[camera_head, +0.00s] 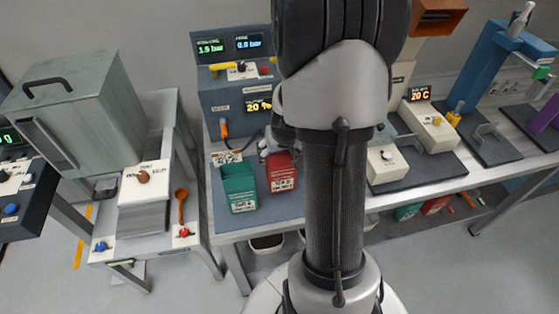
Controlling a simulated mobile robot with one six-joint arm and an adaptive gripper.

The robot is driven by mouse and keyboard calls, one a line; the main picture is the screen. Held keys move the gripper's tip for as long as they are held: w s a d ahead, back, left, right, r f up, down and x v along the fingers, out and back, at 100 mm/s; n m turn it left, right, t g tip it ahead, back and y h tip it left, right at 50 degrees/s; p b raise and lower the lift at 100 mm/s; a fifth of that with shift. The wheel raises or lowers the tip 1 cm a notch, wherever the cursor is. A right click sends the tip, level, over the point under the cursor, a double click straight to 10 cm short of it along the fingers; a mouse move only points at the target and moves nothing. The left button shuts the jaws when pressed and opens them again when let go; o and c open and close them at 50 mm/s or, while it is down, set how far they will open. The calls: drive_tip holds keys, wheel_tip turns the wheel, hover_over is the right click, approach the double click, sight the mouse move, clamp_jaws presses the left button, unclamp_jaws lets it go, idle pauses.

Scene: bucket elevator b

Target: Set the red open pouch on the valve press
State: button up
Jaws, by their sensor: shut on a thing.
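The red open pouch (281,173) is upright at the front of the blue-grey mat, right beside a green pouch (239,188). My gripper (274,150) is at the red pouch's top edge, shut on it; my arm hides most of the gripper. Whether the pouch's base touches the mat is unclear. Behind the pouches stands a blue-grey machine (218,96) with bar and percent displays. A blue column press (489,62) with a green-tipped lever stands at the far right. I cannot read which one is labelled valve press.
A small white device (384,157) stands right of my arm, with a white unit (430,127) showing 20 C behind it. Bins sit under the middle bench.

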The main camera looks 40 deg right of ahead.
drive_tip(key=shift+f+b, duration=0.45)
drive_tip(key=shift+f, duration=0.75)
drive_tip(key=shift+f, duration=0.2)
drive_tip(key=o, duration=0.8)
drive_tip(key=shift+r, duration=0.2)
